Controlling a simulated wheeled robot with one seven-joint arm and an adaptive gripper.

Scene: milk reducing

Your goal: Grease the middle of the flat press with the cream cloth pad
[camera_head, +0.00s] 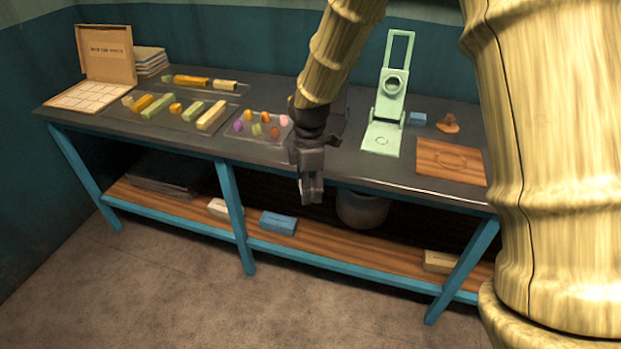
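A mint-green press (391,104) stands on the right half of the table, with a raised loop handle and a round disc. Its flat base plate (374,149) lies in front and carries a ring mark in the middle. My dark gripper (311,200) points down near the table's front edge, left of the press and apart from it. Its fingertips look close together, and I see no object in them; the gap is too small to judge. I cannot pick out a cream cloth pad with certainty in this view.
Right of the press are a blue block (418,119), an orange-brown knobbed piece (447,124) and a wooden board (434,170). Left are trays of coloured sticks (157,107) and small coloured pieces (257,130). Boxes (278,222) and a bucket (361,208) stand below.

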